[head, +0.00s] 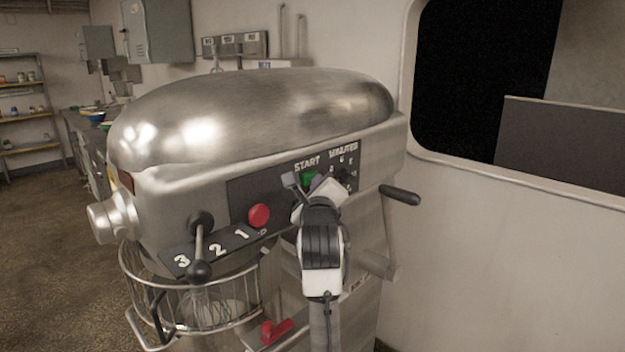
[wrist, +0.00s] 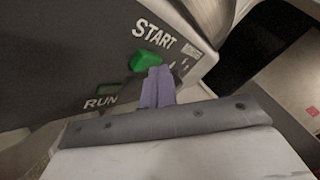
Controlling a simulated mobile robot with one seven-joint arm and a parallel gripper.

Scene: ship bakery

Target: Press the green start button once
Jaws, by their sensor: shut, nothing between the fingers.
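The green start button (head: 308,180) sits on the black control panel (head: 240,197) of a large steel mixer, under the word START. In the head view my gripper (head: 314,183) is right in front of it and hides part of it. In the wrist view the green button (wrist: 147,61) shows just beyond the fingertips of my gripper (wrist: 157,72). The purple-grey fingers are shut together with nothing between them. The tips look very close to the button's lower edge; I cannot tell whether they touch it.
A red button (head: 259,215) is left of the green one, and a timer dial (head: 347,178) is to its right. A gear lever (head: 200,245) and a wire bowl guard (head: 150,300) are at the lower left. A black handle (head: 400,195) juts out at the right.

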